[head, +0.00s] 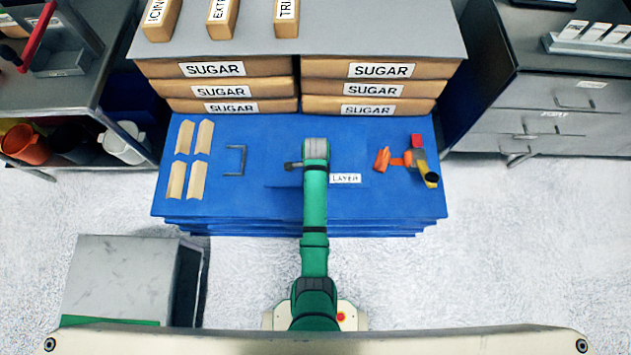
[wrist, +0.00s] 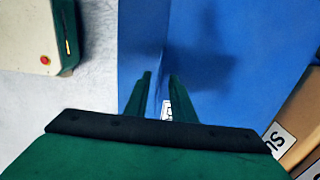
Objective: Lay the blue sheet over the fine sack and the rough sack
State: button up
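The blue sheet (head: 270,205) is the top of a low blue stack, with a LAYER label (head: 345,178) and a thin raised strip near its middle. Sacks marked SUGAR lie in two piles at its back, a left pile (head: 232,88) and a right pile (head: 368,90). No label reading fine or rough can be made out. My gripper (head: 316,152) points down over the sheet. In the wrist view, its two fingers (wrist: 161,76) are apart, with the strip's line and part of the label showing between them. Contact cannot be told.
Tan folded pieces (head: 189,160) and a grey handle (head: 235,160) lie left on the blue top. Orange, red and yellow items (head: 408,160) lie right. A grey slab (head: 310,32) with boxes covers the sacks. A grey cabinet (head: 120,280) stands front left; drawers (head: 560,115) stand right.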

jog(key=shift+w+r, duration=0.1)
jog(key=shift+r, duration=0.35)
notch_tip(320, 180, up, 12)
jog(key=s+d+f+n+t, duration=0.1)
jog(key=s+f+n+t, duration=0.25)
jog(key=s, duration=0.35)
jog(key=s+d+f+n+t, duration=0.1)
jog(key=s+f+n+t, duration=0.2)
jog(key=s+n, duration=0.25)
jog(key=s+a+r+n+t, duration=0.1)
jog(key=s+r+n+t, duration=0.3)
jog(key=s+r, duration=0.5)
jog(key=s+a+r+n+t, duration=0.1)
jog(key=s+r+n+t, duration=0.3)
jog(key=s+r, duration=0.4)
notch_tip(320, 180, up, 8)
jog(key=shift+s+f+n+t, duration=0.25)
jog(key=shift+s+n+t, duration=0.1)
jog(key=shift+n, duration=0.15)
jog(key=shift+w, duration=0.1)
